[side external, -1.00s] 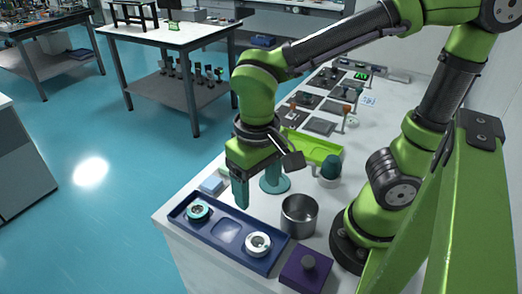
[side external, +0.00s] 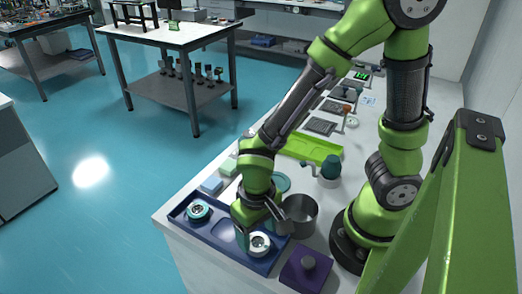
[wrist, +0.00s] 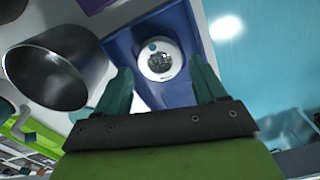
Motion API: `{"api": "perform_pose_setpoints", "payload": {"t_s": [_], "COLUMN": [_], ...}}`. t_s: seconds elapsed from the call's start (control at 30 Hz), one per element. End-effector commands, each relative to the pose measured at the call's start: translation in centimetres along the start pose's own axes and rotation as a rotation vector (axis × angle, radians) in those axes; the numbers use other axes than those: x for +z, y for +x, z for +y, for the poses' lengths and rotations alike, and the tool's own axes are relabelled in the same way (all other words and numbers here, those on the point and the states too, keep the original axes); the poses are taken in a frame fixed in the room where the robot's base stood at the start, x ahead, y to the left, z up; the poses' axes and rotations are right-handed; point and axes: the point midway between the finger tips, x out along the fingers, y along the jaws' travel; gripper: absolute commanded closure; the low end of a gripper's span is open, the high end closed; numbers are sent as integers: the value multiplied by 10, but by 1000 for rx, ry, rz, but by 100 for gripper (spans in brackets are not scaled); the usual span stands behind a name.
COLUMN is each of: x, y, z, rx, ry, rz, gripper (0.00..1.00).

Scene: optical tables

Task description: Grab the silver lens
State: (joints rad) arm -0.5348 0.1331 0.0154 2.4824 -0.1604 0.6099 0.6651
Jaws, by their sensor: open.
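The silver lens (side external: 259,245), a pale round ring with a dark centre, lies in the right part of a dark blue tray (side external: 272,262). In the wrist view the silver lens (wrist: 160,58) shows between and beyond my fingertips. My gripper (side external: 243,238) is open and empty, low over the tray just left of the lens in the side view. Its two teal fingers (wrist: 159,70) are spread, with no visible contact on the lens. A teal-rimmed lens (side external: 198,211) sits in the tray's left part.
A metal cup (side external: 301,215) stands close behind the tray, near my wrist. A purple block with a grey knob (side external: 307,268) is at the right. A green tray (side external: 312,149) lies farther back. The table's edge runs close in front of the blue tray.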

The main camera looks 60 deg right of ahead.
Motion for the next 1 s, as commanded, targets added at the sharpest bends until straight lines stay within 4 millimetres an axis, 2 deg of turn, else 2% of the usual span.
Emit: {"api": "perform_pose_setpoints", "payload": {"t_s": [0.1, 0.2, 0.47, 0.7, 0.77, 1.0], "x": [0, 0, 0, 0, 0, 0], "y": [16, 23, 24, 24, 24, 22], "z": [0, 0, 0, 0, 0, 0], "rx": [4, 2, 0, 0, 0, -1], "ry": [0, 0, 0, 0, 0, 0], "rz": [-4, -2, 0, 0, 0, 1], "gripper": [30, 30, 30, 67, 74, 74]}}
